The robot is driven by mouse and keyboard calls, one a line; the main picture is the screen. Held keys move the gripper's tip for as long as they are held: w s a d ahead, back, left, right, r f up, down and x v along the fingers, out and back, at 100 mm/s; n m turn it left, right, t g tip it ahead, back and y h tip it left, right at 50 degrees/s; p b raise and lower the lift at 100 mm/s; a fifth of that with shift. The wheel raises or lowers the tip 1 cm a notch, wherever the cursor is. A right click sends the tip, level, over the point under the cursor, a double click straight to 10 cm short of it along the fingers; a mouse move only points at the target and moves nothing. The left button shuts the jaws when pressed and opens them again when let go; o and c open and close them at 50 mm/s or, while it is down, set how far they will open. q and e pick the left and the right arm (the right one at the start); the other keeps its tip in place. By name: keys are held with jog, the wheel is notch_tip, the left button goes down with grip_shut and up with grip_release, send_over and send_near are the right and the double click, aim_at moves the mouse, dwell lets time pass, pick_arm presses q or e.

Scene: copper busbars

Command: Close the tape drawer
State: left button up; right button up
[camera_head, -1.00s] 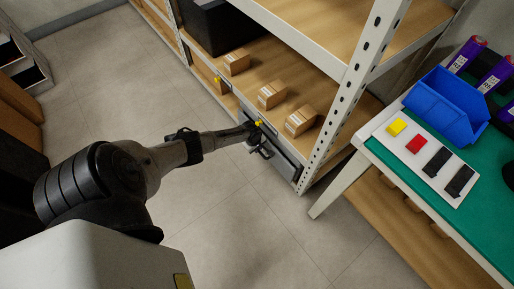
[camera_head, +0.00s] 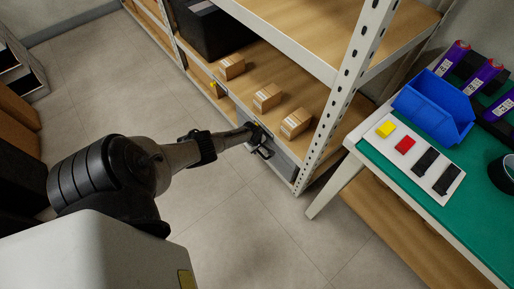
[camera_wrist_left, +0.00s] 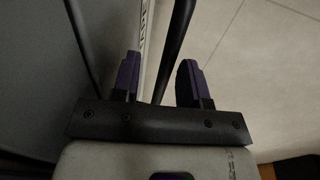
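The grey drawer (camera_head: 284,166) sits under the lower shelf board, beside the perforated post. From the head view I cannot tell how far out it stands. My left gripper (camera_head: 264,152) is at the drawer front, at its dark handle. In the left wrist view the fingers (camera_wrist_left: 160,82) are apart, with a thin dark bar (camera_wrist_left: 176,45) running between them, and the grey drawer front (camera_wrist_left: 35,70) fills the left side. I cannot tell whether a finger touches the bar. My right gripper is not in view.
Several cardboard boxes (camera_head: 268,97) stand on the lower shelf above the drawer. A green-topped workbench (camera_head: 405,185) with a blue bin (camera_head: 432,107) and a black roll (camera_head: 503,174) stands at the right. The floor (camera_head: 240,225) before the drawer is clear.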

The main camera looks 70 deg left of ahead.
pick_arm(q)
jog(key=shift+s, duration=0.15)
jog(key=shift+r, duration=0.2)
notch_tip(320, 180, up, 13)
jog(key=s+p, duration=0.2)
jog(key=p, duration=1.1)
jog(key=shift+s+d, duration=0.15)
jog(key=shift+d, duration=0.25)
jog(key=shift+r, duration=0.1)
